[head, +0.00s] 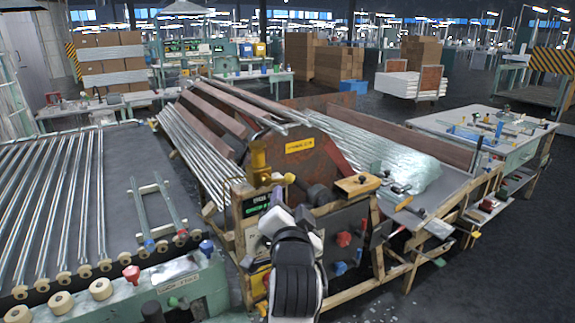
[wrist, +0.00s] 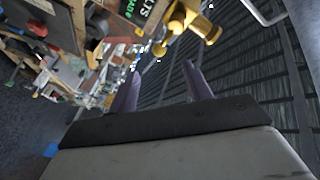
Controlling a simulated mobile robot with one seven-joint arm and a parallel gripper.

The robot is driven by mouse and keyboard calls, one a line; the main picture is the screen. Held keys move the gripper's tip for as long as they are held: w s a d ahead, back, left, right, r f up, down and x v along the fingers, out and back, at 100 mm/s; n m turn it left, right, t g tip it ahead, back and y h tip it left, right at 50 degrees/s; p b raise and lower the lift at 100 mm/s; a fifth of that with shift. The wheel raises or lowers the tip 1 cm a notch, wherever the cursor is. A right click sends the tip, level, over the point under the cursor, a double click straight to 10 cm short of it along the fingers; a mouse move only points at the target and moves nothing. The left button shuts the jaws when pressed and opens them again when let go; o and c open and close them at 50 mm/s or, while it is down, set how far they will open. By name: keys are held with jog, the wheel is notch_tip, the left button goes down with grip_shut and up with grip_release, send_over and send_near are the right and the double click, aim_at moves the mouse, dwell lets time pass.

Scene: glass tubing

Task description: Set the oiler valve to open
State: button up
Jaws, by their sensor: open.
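The brass-coloured oiler (head: 260,165) stands upright on the machine's front end, with a small yellow lever or knob (head: 288,178) at its right side. In the wrist view the yellow oiler (wrist: 190,27) shows at the top, ahead of my fingertips and apart from them. Which way the valve is set I cannot tell. My gripper (wrist: 161,80) has its two purple-grey fingers apart with nothing between them. In the head view my arm's white and black end reaches up just below and to the right of the oiler; its fingers are hard to make out there.
A wooden block with a yellow knob (head: 358,184) lies right of the oiler. Dark boxes and a red knob (head: 344,239) are on the machine's front. A roller table (head: 125,170) with glass tubes stands left. A workbench (head: 490,125) stands at right.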

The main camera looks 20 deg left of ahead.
aim_at(288, 182)
jog(key=p+x, duration=0.2)
jog(key=x, duration=0.7)
jog(key=shift+w+a+r+p, duration=0.15)
jog(key=shift+w+a+p, duration=0.1)
jog(key=shift+p, duration=0.15)
jog(key=shift+x, duration=0.75)
jog(key=shift+c, duration=0.2)
jog(key=c, duration=0.9)
